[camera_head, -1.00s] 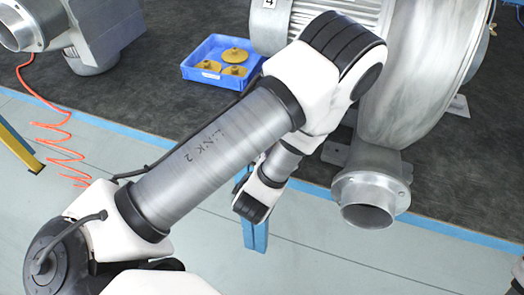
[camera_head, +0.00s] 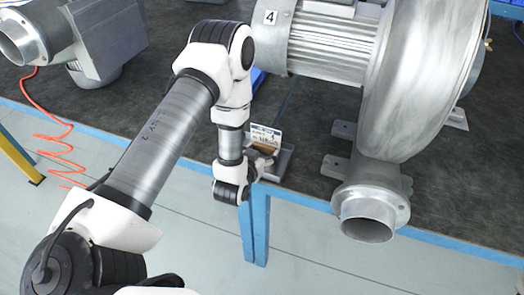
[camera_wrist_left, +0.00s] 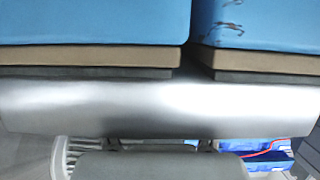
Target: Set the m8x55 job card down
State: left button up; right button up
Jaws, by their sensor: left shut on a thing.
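The job card (camera_head: 266,135) is a small white card with dark print, too small to read for sure. It stands roughly upright with a brown part (camera_head: 263,146) below its face, near the bench's front edge. My left gripper (camera_head: 263,162) is at the foot of the card and shut on it, partly hidden by my own wrist. A grey tray (camera_head: 284,164) lies right beside and under the gripper; I cannot tell whether the card touches it. In the left wrist view the card is not recognisable. My right gripper is not in view.
A large grey blower (camera_head: 425,80) with a motor marked 4 and a round outlet (camera_head: 367,214) stands to the right. Another metal housing (camera_head: 105,40) is at the back left. A red coiled hose (camera_head: 60,150) hangs at the left. Dark bench top (camera_head: 150,95) is clear left of my arm.

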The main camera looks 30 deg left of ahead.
pick_arm(q)
jog(key=shift+s, duration=0.1)
jog(key=o, duration=1.1)
jog(key=shift+f, duration=0.1)
jog(key=shift+o, duration=0.2)
